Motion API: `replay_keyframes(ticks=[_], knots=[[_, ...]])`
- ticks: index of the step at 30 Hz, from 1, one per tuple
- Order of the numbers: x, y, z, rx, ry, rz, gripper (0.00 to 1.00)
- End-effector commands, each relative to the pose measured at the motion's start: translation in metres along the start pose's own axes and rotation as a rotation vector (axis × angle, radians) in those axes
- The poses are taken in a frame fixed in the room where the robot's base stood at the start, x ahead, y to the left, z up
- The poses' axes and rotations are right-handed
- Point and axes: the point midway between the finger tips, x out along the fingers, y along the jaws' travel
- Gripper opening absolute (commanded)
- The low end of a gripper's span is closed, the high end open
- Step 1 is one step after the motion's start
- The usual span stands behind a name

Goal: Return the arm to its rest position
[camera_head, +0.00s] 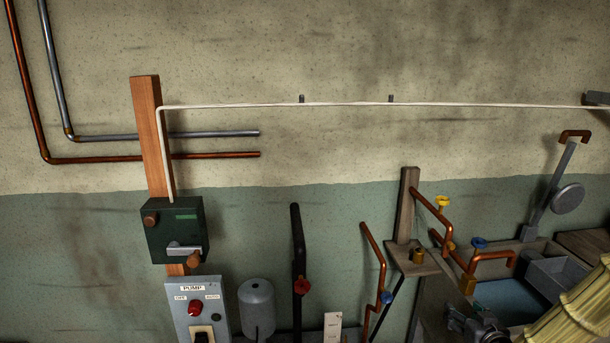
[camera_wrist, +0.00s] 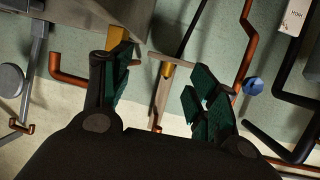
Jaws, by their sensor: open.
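My gripper (camera_wrist: 160,78) shows in the wrist view, with its two dark fingers and green ribbed pads spread apart. No object is between the pads. The wrist view looks upside down compared with the head view. Beyond the fingers are a wooden post (camera_wrist: 160,98), copper pipes and brass fittings. I cannot tell how far the fingertips are from them.
Copper pipes (camera_head: 432,205) with yellow (camera_head: 443,201) and blue (camera_head: 479,243) valve handles stand at the right, near a grey sink (camera_head: 555,272). A green box (camera_head: 175,231), pump panel (camera_head: 197,310) and grey tank (camera_head: 257,308) are at the left.

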Motion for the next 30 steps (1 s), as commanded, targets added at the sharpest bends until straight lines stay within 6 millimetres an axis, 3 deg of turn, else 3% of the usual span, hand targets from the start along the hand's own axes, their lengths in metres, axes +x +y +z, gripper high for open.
replay_keyframes(ticks=[1,8,14,20,24,30], knots=[[-0.003,-0.013,0.025,-0.006,-0.062,-0.015,0.60],[-0.028,-0.061,0.131,-0.002,-0.341,-0.054,0.60],[-0.071,-0.099,0.223,-0.001,-0.587,-0.070,0.60],[-0.135,-0.129,0.308,-0.006,-0.836,-0.064,0.60],[-0.188,-0.145,0.359,-0.015,-1.003,-0.049,0.60],[-0.249,-0.159,0.404,-0.027,-1.173,-0.023,0.60]])
